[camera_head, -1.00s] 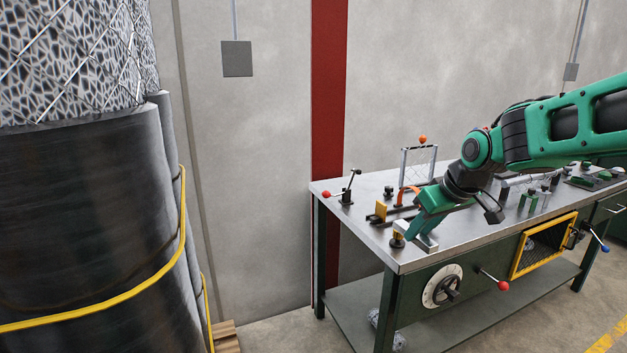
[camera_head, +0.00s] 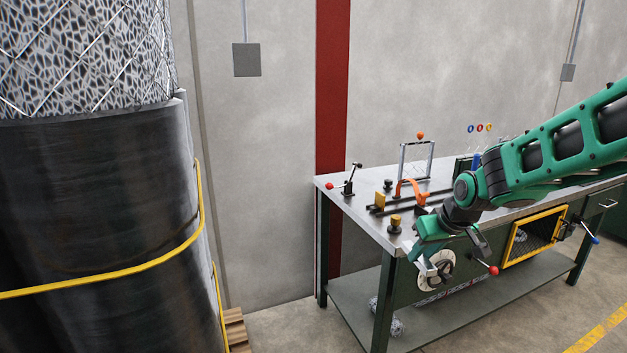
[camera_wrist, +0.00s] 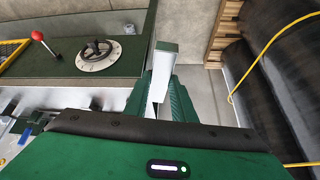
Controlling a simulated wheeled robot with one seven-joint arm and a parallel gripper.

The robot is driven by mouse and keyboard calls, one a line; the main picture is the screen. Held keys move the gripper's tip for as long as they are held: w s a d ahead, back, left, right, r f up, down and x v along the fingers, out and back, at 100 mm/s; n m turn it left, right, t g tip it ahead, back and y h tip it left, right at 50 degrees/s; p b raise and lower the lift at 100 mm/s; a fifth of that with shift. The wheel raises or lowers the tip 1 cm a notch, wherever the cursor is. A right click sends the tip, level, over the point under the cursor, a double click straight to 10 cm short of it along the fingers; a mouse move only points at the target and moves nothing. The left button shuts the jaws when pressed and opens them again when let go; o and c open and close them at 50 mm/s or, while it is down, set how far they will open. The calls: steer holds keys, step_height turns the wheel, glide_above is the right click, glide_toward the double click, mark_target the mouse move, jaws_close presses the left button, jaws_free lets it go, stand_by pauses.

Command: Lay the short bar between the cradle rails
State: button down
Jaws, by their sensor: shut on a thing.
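My gripper (camera_head: 432,262) is in front of the bench's near edge, by the dial, in the head view. It is shut on a short pale metal bar, which shows clearly in the wrist view (camera_wrist: 166,62) between the green ribbed fingers (camera_wrist: 160,97). The bar's far end sticks out past the fingertips. Two dark rails (camera_head: 433,196), which look like the cradle rails, lie on the bench top behind the gripper. A yellow block (camera_head: 379,199) and an orange curved piece (camera_head: 411,186) are at the rails. My arm hides part of the bench beyond them.
The steel bench top (camera_head: 352,203) has a black-and-brass knob (camera_head: 395,224) near its front edge and a red-tipped lever (camera_head: 348,187) at the left corner. The dial shows in the wrist view (camera_wrist: 98,55) beside the gripper. Large dark rolls (camera_head: 90,220) stand left, with floor between.

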step_height(320, 180, down, 23)
steer(key=s+d+m+h, duration=0.1)
steer(key=s+d+m, duration=0.1)
steer(key=shift+s+d, duration=0.35)
steer(key=shift+d, duration=0.05)
steer(key=shift+r, duration=0.1)
